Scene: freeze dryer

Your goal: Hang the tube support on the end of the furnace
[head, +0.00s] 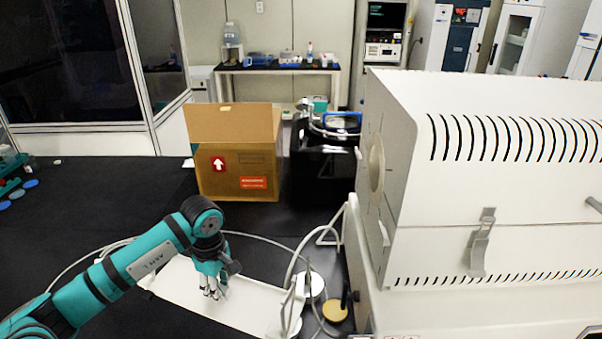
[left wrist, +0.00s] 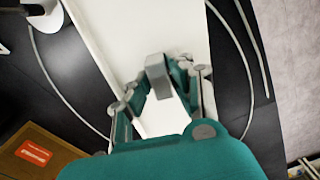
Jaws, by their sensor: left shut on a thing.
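My left gripper (head: 212,290) points down over the white plate on the table, left of the furnace (head: 480,170). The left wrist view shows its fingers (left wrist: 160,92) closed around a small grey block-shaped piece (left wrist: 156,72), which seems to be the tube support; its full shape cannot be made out. In the head view the fingers hide this piece. The furnace is a large white slotted box at the right, with a round ring opening (head: 376,165) on its left end face. My right gripper is not in view.
The white plate (head: 250,305) lies on the black table, also in the left wrist view (left wrist: 110,25). Hoses and round weights (head: 335,311) lie between plate and furnace. A cardboard box (head: 235,170) and a black glossy unit (head: 322,165) stand behind. The table's left is largely clear.

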